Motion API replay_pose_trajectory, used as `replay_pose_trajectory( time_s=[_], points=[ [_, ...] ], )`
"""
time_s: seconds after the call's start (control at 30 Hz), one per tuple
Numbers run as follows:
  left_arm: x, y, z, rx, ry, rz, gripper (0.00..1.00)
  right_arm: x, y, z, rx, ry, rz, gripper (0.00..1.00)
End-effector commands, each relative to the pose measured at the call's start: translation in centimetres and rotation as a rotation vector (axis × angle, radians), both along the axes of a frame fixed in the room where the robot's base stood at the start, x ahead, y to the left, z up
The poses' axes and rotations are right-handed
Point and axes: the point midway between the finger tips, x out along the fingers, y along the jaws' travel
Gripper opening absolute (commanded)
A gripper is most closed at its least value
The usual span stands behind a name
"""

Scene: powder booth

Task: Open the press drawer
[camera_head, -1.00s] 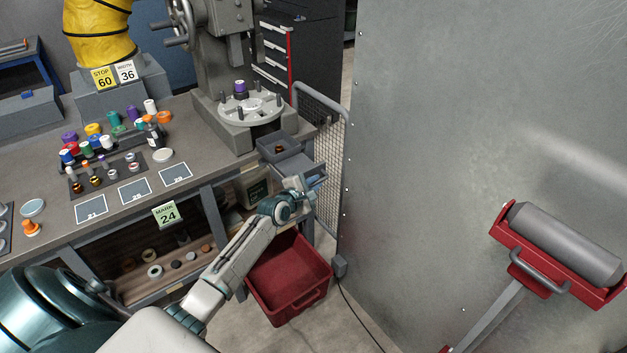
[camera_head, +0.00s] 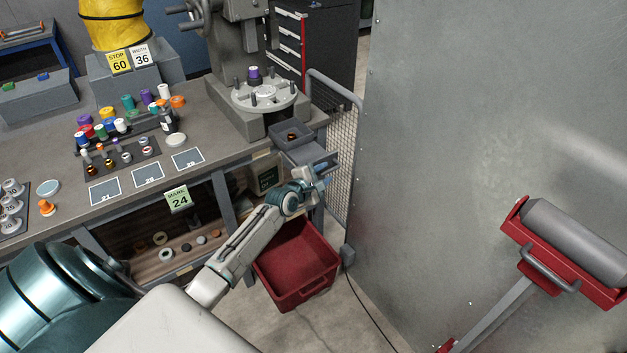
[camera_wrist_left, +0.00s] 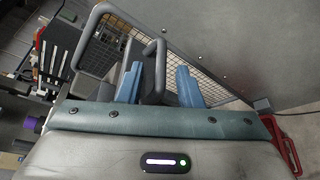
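The press (camera_head: 238,75) stands on the grey bench. A small grey open-topped tray (camera_head: 275,134), which seems to be the press drawer, sticks out low at its front right with a small dark and orange item inside. My left gripper (camera_head: 326,166) is just in front of and below this tray, at the bench's right end. In the left wrist view its two blue fingers (camera_wrist_left: 158,78) are apart, with a dark grey bar (camera_wrist_left: 155,82), seemingly a handle, between them. I cannot tell whether either finger touches it. My right gripper is not in view.
A wire mesh guard (camera_head: 340,150) with a tube frame stands close right of my left gripper, beside a large grey panel (camera_head: 450,130). A red crate (camera_head: 290,295) sits on the floor below. Spools and small parts crowd the bench at left.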

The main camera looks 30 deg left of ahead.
Motion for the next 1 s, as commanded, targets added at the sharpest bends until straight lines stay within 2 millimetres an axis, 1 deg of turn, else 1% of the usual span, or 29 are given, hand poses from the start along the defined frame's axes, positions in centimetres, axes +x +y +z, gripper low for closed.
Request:
replay_pose_trajectory(
  time_s=[0.03, 0.3, 0.4, 0.5, 0.7, 1.0],
  points=[
    [-0.9, 0.0, 0.3, 0.004, 0.002, -0.001, 0.32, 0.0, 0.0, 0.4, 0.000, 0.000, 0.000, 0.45],
    [-5.9, 0.3, 1.3, 0.004, 0.003, -0.002, 0.32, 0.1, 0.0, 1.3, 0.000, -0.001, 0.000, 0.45],
    [-7.4, 0.4, 1.6, 0.003, 0.003, -0.001, 0.32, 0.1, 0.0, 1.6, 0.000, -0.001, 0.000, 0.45],
    [-8.5, 0.4, 1.8, 0.002, 0.003, -0.001, 0.32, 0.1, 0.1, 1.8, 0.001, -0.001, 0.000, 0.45],
    [-9.3, 0.5, 2.0, 0.000, 0.002, 0.000, 0.32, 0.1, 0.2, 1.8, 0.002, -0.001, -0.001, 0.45],
    [-9.3, 0.5, 2.0, -0.001, 0.002, 0.000, 0.32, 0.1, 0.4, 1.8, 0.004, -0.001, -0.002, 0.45]
  ],
)
